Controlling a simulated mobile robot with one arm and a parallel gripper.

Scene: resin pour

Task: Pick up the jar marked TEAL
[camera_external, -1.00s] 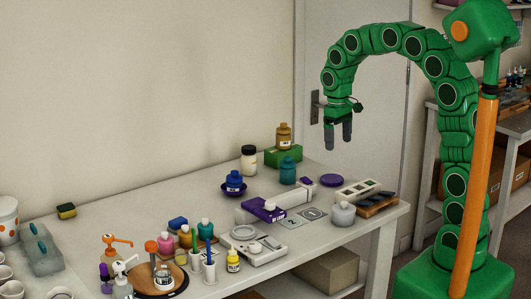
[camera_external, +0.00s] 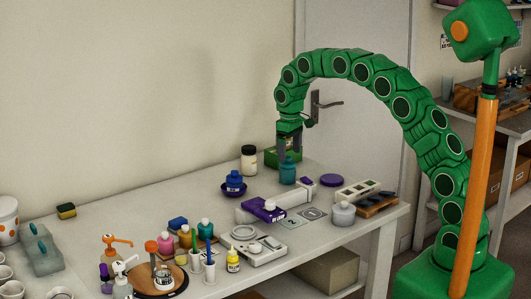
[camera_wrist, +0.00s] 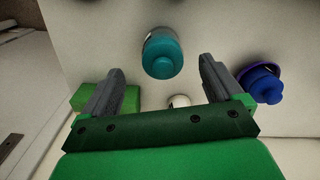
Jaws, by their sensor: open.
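A teal jar (camera_external: 288,174) stands upright on the back part of the table, in front of the green box. In the wrist view the teal jar (camera_wrist: 162,52) sits between the lines of the two fingers, just past their tips. I cannot read its label. My gripper (camera_external: 289,155) points down, open and empty, just above the jar in the external view. In the wrist view its fingers (camera_wrist: 161,65) are spread wide. A smaller teal bottle (camera_external: 205,229) stands among the coloured bottles at the front.
A blue jar (camera_external: 235,178) on a purple dish and a white jar with a dark lid (camera_external: 249,159) stand to the left. The green box (camera_external: 270,156) is behind. A purple-and-white device (camera_external: 265,207) and a purple disc (camera_external: 331,180) are nearby. The table's left middle is clear.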

